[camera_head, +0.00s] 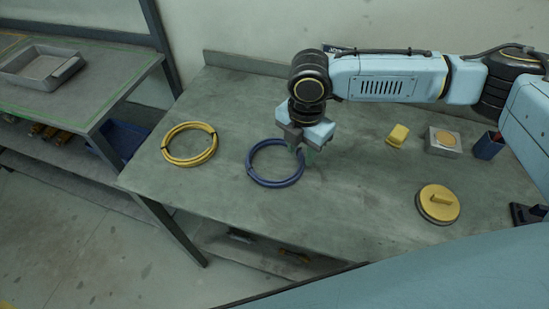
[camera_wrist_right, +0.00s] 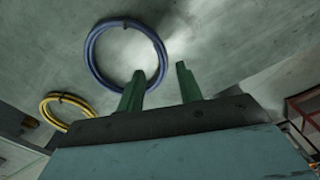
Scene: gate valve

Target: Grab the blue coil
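The blue coil (camera_head: 252,172) lies flat on the grey workbench, left of the bench's middle. My right gripper (camera_head: 305,155) is above the coil's right side in the head view and hides a little of its rim. In the right wrist view the blue coil (camera_wrist_right: 92,62) is beyond the two green fingers. The right gripper (camera_wrist_right: 159,85) is open, with a clear gap between its fingers and nothing held. One finger overlaps the coil's edge in that view; whether it touches cannot be told. My left gripper does not show.
A yellow coil (camera_head: 190,161) lies left of the blue one. To the right are a yellow block (camera_head: 397,135), a grey box (camera_head: 442,143), a blue container (camera_head: 488,148) and a yellow-topped disc (camera_head: 438,206). The bench front (camera_head: 340,215) is clear. A tray (camera_head: 42,67) stands on the left bench.

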